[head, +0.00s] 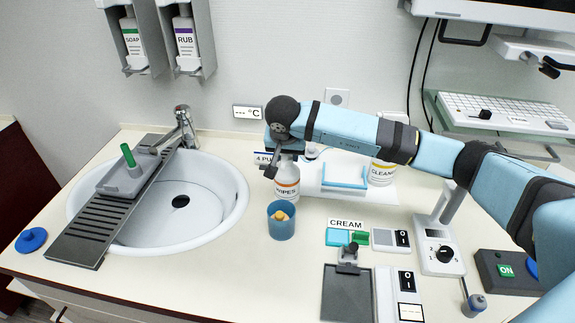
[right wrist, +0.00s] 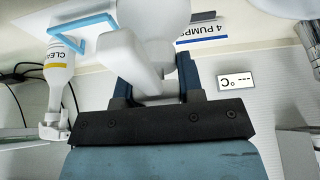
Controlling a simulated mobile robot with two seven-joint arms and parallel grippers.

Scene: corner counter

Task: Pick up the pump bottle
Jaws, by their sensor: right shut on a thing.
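A white bottle with an orange band and the word WIPES (head: 286,183) is upright below my right gripper (head: 285,160) in the head view. In the right wrist view, the right gripper's dark fingers (right wrist: 155,85) are shut on a white pump bottle (right wrist: 150,25), with its pale pump head close to the camera. This seems to be the WIPES bottle; the gripper hides its top in the head view. I cannot tell whether its base touches the counter. My left gripper is not in view.
A blue cup (head: 281,222) stands just in front of the bottle. A CLEANER bottle (head: 382,172) and a white tray with a blue frame (head: 345,178) are to the right. The sink (head: 205,215) is left. A 4 PUMPS label (right wrist: 200,30) is beside the held bottle.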

